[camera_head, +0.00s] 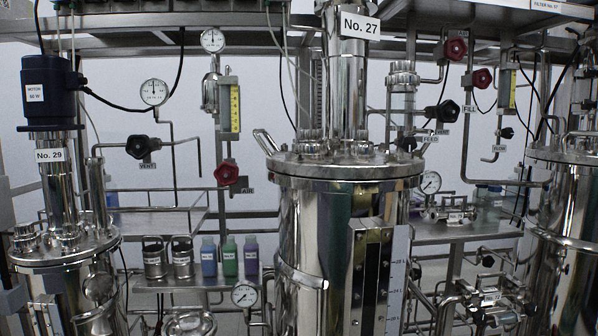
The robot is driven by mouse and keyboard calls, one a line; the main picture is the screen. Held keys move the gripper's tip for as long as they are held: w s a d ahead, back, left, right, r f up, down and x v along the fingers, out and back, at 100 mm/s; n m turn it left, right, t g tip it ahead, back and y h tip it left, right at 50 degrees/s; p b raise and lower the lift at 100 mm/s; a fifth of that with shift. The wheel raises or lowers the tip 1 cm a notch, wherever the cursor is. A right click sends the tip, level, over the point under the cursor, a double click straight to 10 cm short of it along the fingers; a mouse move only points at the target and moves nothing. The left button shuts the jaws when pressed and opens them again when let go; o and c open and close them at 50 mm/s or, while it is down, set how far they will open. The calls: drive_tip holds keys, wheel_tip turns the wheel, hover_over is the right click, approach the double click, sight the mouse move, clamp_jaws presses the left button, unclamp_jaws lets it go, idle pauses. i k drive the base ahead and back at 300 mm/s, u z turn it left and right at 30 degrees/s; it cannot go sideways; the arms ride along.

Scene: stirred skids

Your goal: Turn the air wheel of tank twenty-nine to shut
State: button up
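Tank twenty-nine (70,290) is a shiny steel vessel at the lower left, cut off by the bottom edge. Its label "No. 29" (50,155) sits under a dark blue motor. A red wheel (227,172) with a small "AIR" label (247,190) is on a vertical pipe, right of tank twenty-nine and left of tank No. 27. Which tank its pipe serves cannot be told, nor whether the valve is open or shut. A black wheel (138,146) with a "VENT" label (147,165) is to its left. My gripper is not in view.
Tank No. 27 (300,225) stands in the centre, its lid handle near the air pipe. A yellow flow meter (235,108) is above the red wheel. Bottles (230,262) and steel mugs (182,258) stand on a low shelf below. Other red wheels (455,48) are at the upper right.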

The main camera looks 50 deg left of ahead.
sight(224, 167)
drive_tip(key=z, duration=0.5)
drive_tip(key=k, duration=1.05)
drive_tip(key=u, duration=1.9)
